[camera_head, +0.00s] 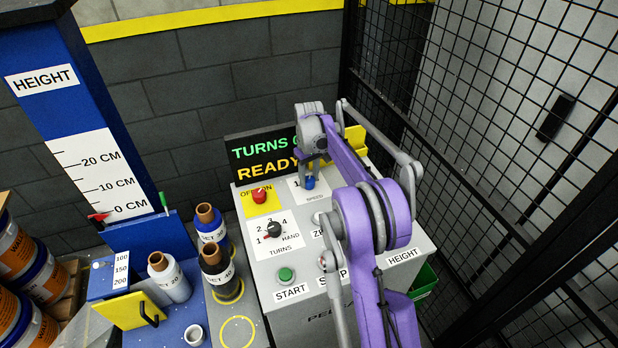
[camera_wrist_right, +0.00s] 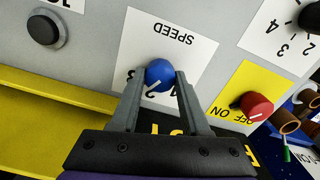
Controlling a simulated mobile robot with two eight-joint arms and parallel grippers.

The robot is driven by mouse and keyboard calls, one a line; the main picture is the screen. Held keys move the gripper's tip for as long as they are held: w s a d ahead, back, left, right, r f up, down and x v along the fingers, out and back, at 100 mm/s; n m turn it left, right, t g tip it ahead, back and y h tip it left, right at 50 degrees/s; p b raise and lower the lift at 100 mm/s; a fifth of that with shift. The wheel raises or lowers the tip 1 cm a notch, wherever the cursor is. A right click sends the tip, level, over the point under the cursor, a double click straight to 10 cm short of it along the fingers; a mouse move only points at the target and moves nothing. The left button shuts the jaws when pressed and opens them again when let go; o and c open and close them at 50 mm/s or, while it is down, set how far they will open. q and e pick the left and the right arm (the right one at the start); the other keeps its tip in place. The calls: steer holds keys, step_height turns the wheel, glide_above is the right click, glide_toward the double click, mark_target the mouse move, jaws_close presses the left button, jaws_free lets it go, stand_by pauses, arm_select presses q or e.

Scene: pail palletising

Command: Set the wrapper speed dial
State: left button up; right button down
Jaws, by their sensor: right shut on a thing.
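The wrapper speed dial is a blue round knob (camera_head: 310,183) on a white plate marked SPEED, on top of the grey control box. My right gripper (camera_head: 310,176) reaches down over it. In the right wrist view the blue knob (camera_wrist_right: 160,74) sits between the two fingertips of the right gripper (camera_wrist_right: 160,80), which is shut on it. The knob's white pointer line lies close to the 2 on the plate (camera_wrist_right: 190,47). Other numbers on the plate are partly hidden by the fingers. My left gripper is not in view.
Near the dial are a red OFF/ON switch (camera_head: 259,195), a black TURNS dial (camera_head: 274,229) and a green START button (camera_head: 286,274). A display (camera_head: 262,155) reading READY stands behind. Film rolls (camera_head: 211,225) stand left of the box; a mesh fence (camera_head: 480,130) is at right.

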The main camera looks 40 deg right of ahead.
mark_target(309, 179)
steer(key=shift+m, duration=1.9)
steer(key=shift+c, duration=1.9)
jaws_free()
step_height(309, 179, up, 11)
